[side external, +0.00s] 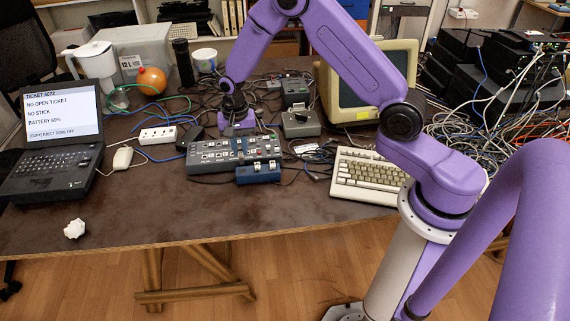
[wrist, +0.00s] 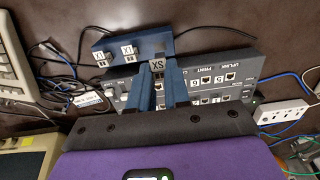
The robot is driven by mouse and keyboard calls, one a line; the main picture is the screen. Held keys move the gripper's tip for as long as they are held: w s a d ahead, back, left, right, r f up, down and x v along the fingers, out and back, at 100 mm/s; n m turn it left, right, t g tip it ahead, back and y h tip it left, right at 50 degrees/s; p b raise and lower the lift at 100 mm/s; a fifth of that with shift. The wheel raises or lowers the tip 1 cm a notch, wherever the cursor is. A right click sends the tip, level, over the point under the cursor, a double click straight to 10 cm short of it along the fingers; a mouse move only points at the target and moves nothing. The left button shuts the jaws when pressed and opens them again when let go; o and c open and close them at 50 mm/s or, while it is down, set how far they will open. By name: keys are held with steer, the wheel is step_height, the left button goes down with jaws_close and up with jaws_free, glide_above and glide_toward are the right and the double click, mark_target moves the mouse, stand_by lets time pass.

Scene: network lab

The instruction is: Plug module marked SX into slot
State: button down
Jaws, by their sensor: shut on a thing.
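My gripper (wrist: 158,84) is shut on the module marked SX (wrist: 158,66); its label reads upside down between the two blue fingers in the wrist view. The module is over the grey switch (wrist: 235,63), near the blue holder; I cannot tell whether it touches either. The slot under it is hidden by the fingers. In the side external view my gripper (side external: 237,122) is at the rear edge of the switch (side external: 214,158), and the module is not distinguishable. Two other labelled modules (wrist: 103,58) (wrist: 128,51) sit in the blue holder (wrist: 150,45).
The blue holder (side external: 258,175) stands in front of the switch in the side external view. A keyboard (side external: 372,176) is at right, a laptop (side external: 55,155) at left. A power strip (side external: 158,135) and loose cables lie behind. The table's front left is mostly clear, apart from crumpled paper (side external: 74,229).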

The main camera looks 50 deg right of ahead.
stand_by(0.4)
steer(key=w+d+r, duration=0.1)
steer(key=w+d, duration=0.2)
steer(key=d, duration=0.4)
steer(key=w+d+r, duration=0.2)
steer(key=d, duration=0.5)
steer(key=shift+w+d+f, duration=0.1)
steer(key=shift+f, duration=1.1)
steer(key=shift+w+f, duration=0.1)
steer(key=shift+f, duration=1.05)
steer(key=c, duration=1.7)
jaws_free()
jaws_close()
steer(key=shift+f, duration=1.8)
